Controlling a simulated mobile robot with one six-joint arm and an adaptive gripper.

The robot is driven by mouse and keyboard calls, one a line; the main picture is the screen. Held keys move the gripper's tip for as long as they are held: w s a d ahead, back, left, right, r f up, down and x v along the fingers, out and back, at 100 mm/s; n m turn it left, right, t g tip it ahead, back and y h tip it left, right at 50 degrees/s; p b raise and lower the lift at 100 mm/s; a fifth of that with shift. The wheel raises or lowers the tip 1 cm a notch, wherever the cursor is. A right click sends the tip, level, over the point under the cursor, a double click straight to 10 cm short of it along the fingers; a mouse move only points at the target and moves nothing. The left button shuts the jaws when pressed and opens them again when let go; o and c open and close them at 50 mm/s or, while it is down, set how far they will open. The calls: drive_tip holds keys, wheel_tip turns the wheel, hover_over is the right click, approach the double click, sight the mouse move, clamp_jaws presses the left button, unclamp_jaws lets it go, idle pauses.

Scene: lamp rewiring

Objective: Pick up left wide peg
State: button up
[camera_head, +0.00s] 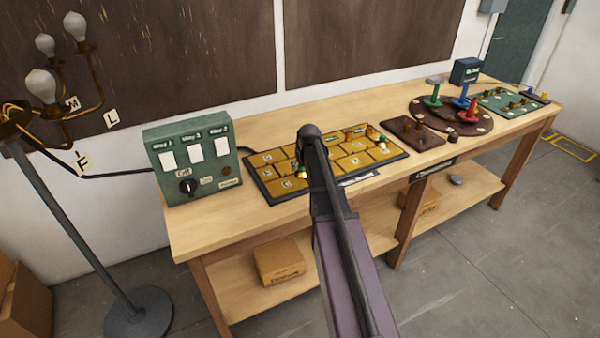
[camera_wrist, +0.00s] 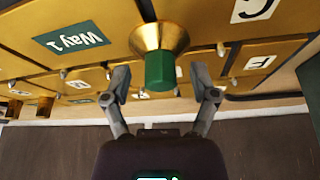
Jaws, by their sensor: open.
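A wide peg with a green cylindrical top and a flared brass base (camera_wrist: 158,68) stands on the gold-tiled board in the wrist view. My gripper (camera_wrist: 163,84) is open, with one finger on each side of the green top. Gaps show between the fingers and the peg. In the head view a green-topped peg (camera_head: 301,172) stands on the left part of the board (camera_head: 262,184), just left of my arm. Another green-topped peg (camera_head: 384,142) stands at the board's right side. My arm hides the gripper and the board's middle there.
A green switch box (camera_head: 192,160) stands left of the board on the wooden bench (camera_head: 230,239). A brown plate (camera_head: 412,134) and a round brown board (camera_head: 482,118) with coloured handles lie to the right. A lamp stand (camera_head: 85,245) is at the far left.

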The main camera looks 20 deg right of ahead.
clamp_jaws()
idle(0.3)
drive_tip(key=shift+r, duration=0.15)
wheel_tip(320, 180, up, 4)
drive_tip(key=p, duration=0.3)
drive_tip(key=shift+f+p, duration=0.25)
drive_tip(key=shift+p, duration=0.15)
drive_tip(key=s+d+r+p, duration=0.1)
drive_tip(key=s+d, duration=0.2)
drive_tip(key=s, duration=1.2)
drive_tip(key=shift+s, duration=0.35)
